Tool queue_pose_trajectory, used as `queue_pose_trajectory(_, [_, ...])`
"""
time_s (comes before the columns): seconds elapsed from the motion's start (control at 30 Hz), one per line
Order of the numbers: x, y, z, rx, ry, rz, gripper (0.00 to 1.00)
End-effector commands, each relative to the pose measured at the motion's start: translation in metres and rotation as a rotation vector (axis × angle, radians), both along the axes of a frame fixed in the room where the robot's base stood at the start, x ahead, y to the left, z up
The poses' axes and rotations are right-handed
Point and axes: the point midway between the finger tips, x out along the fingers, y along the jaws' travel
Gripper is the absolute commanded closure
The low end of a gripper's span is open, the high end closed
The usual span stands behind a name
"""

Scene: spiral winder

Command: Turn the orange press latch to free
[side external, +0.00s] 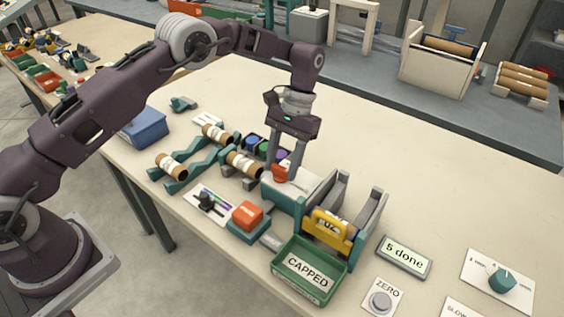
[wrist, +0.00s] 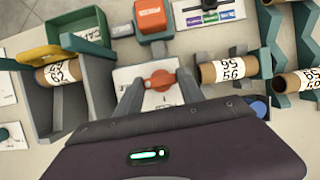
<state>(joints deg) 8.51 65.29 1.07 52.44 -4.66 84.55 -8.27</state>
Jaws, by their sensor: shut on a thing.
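The orange press latch (wrist: 160,81) is a small round knob with a bar across it, on a white-topped block (wrist: 133,72) of the press. My gripper (wrist: 160,88) reaches down over it, with one finger on each side of the bar, and is shut on it. In the side external view the latch (side external: 279,173) shows at my fingertips (side external: 283,172), partly hidden by them. A printed label on the block is partly covered by the latch, so I cannot read which way it points.
A tube lies in the grey cradle (side external: 372,215) behind a yellow plate (side external: 331,226). A green CAPPED bin (side external: 310,272), an orange button (side external: 247,214) and a "5 done" display (side external: 404,257) stand nearby. Cardboard tubes (side external: 243,164) lie on teal racks at left.

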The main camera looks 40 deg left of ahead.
Motion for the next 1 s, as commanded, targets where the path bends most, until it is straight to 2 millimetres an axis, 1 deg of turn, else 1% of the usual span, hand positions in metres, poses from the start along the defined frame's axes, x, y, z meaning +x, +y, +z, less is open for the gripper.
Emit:
queue_pose_trajectory(0.23, [0.0005, 0.0, 0.0007, 0.001, -0.002, -0.043, 0.95])
queue_pose_trajectory(0.63, [0.0003, -0.0002, 0.0005, 0.0, -0.002, -0.048, 0.95])
queue_pose_trajectory(0.67, [0.0002, -0.0002, 0.0006, -0.001, -0.001, -0.048, 0.53])
queue_pose_trajectory(0.7, [0.0003, -0.0002, 0.0005, 0.0, -0.001, -0.048, 0.45])
queue_pose_trajectory(0.77, [0.0003, -0.0002, 0.0004, 0.0, -0.001, -0.048, 0.33])
queue_pose_trajectory(1.0, [0.0002, -0.0003, 0.0001, 0.0, -0.001, -0.047, 0.33])
